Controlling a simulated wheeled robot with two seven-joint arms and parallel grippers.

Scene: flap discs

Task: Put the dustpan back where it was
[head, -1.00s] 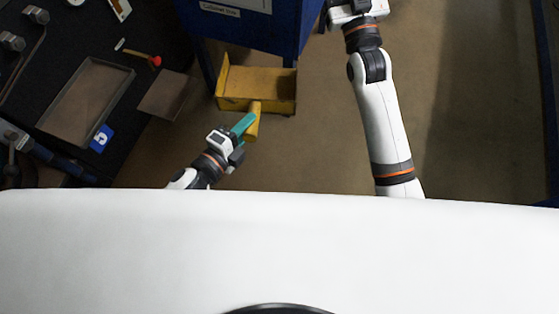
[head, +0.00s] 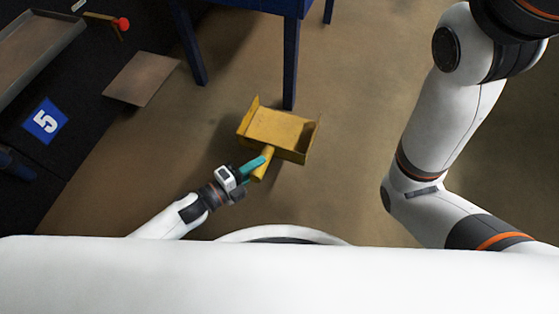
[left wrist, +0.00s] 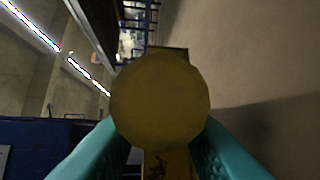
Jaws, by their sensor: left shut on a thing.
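The yellow dustpan (head: 280,128) shows in the middle of the head view, its pan pointing away from me and its handle toward me. My left gripper (head: 256,168), with teal fingers, is shut on the dustpan's handle. In the left wrist view the round end of the dustpan's handle (left wrist: 160,98) fills the middle, with a teal finger on each side. I cannot tell whether the pan touches the floor. My right arm shows at the right of the head view, but its gripper is out of frame.
A blue table (head: 291,62) with legs stands behind the dustpan. At the left are a dark surface with a grey tray (head: 35,50), a blue sign marked 5 (head: 45,121), a brown flat plate (head: 141,79) and a red-tipped stick (head: 122,24). Brown floor (head: 370,130) is open around the dustpan.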

